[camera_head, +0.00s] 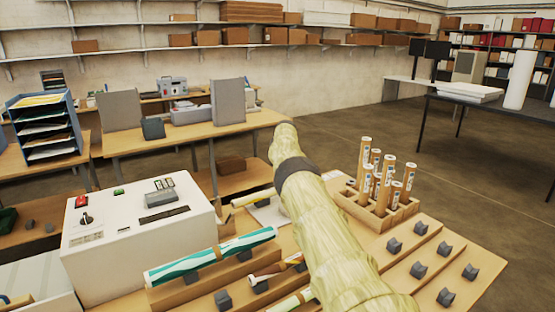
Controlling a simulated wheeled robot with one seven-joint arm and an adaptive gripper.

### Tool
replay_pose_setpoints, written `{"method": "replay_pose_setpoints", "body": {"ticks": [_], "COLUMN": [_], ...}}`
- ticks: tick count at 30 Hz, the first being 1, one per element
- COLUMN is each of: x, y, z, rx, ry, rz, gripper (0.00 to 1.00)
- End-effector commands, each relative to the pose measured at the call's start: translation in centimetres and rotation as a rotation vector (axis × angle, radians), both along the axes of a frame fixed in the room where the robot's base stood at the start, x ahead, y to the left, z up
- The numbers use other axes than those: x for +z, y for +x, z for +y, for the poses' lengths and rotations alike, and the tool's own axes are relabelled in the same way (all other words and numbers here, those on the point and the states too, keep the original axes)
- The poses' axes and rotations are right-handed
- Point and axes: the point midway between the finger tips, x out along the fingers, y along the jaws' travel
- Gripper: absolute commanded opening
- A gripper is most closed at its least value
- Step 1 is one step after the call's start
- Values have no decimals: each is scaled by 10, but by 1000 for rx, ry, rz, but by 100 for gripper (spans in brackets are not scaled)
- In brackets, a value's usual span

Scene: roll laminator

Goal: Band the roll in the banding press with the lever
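A teal-and-white striped roll (210,256) lies on a wooden stand beside the white machine. A thinner roll with a brown end (275,270) lies in front of it, partly behind my arm. Part of another pale roll (292,301) shows at the bottom edge. My pale yellow-green arm with a dark ring crosses the middle of the view and hides part of the bench. My gripper's fingers do not show. A pale rod (252,198) lies by a white flat piece (270,212) left of my arm; I cannot tell whether it is the press lever. No banding press is clearly recognisable.
A white machine (138,240) with a red switch and dark knob stands at the left. A wooden rack (374,216) holds several upright rolls (364,160). Stepped wooden boards (440,262) carry several dark grey blocks (418,270) at the right. Open floor (480,172) lies beyond.

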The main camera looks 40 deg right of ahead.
Motion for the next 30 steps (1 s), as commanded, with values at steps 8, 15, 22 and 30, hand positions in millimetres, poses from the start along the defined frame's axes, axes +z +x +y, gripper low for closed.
{"method": "replay_pose_setpoints", "body": {"ticks": [8, 15, 22, 30], "x": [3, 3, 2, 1], "y": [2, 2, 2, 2], "z": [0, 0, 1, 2], "rx": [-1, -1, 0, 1], "ry": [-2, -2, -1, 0], "rz": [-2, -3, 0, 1], "gripper": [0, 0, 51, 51]}}
